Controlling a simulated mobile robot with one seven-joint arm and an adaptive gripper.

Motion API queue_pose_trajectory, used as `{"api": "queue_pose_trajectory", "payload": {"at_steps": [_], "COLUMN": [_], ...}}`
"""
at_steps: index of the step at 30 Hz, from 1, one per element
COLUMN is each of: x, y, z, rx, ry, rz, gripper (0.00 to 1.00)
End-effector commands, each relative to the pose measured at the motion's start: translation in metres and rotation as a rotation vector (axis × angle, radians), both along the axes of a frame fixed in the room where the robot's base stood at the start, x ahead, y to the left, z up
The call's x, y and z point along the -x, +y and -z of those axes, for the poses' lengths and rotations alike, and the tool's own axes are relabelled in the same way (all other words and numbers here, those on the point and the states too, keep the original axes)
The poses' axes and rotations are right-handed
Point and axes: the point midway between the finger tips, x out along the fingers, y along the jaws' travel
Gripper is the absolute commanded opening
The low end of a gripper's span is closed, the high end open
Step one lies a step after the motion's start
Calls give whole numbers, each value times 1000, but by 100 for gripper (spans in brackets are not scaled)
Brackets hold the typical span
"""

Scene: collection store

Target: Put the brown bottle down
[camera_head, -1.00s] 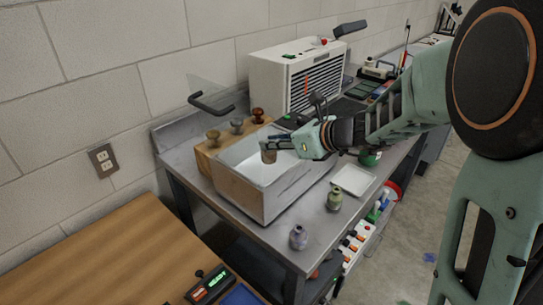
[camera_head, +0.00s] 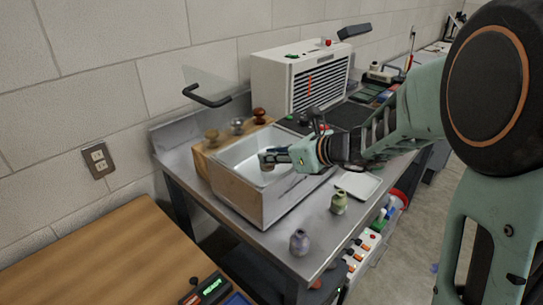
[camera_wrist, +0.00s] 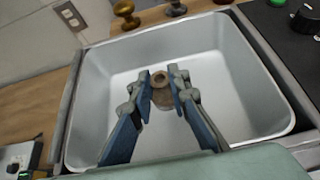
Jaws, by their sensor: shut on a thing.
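The brown bottle (camera_wrist: 160,95) is between the fingers of my gripper (camera_wrist: 162,88), with its round mouth facing the wrist camera. In the head view, my gripper (camera_head: 272,155) is over the open white basin (camera_head: 232,160) in the wooden-sided box, and the bottle (camera_head: 266,164) shows only as a small brown piece at the fingertips. My gripper is shut on the bottle. The basin (camera_wrist: 215,60) fills most of the wrist view and its floor around the bottle looks empty. I cannot tell whether the bottle's base touches the floor.
Several knobs (camera_head: 237,126) stand along the back of the basin. A green bottle (camera_head: 338,203), a grey-purple bottle (camera_head: 299,243) and a white tray (camera_head: 358,185) are on the metal bench in front. A white vented machine (camera_head: 300,78) stands behind, right of the basin.

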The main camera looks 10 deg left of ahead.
Motion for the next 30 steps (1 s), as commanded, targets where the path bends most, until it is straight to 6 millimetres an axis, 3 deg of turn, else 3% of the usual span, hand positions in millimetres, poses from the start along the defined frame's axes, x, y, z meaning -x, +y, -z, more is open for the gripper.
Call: {"api": "queue_pose_trajectory", "payload": {"at_steps": [12,13,18,30], "x": [0,0,0,0], "y": [0,0,0,0], "z": [11,11,11,3], "rx": [0,1,1,0], "ry": [0,1,1,0], "rz": [1,0,0,0], "gripper": [0,17,33,33]}}
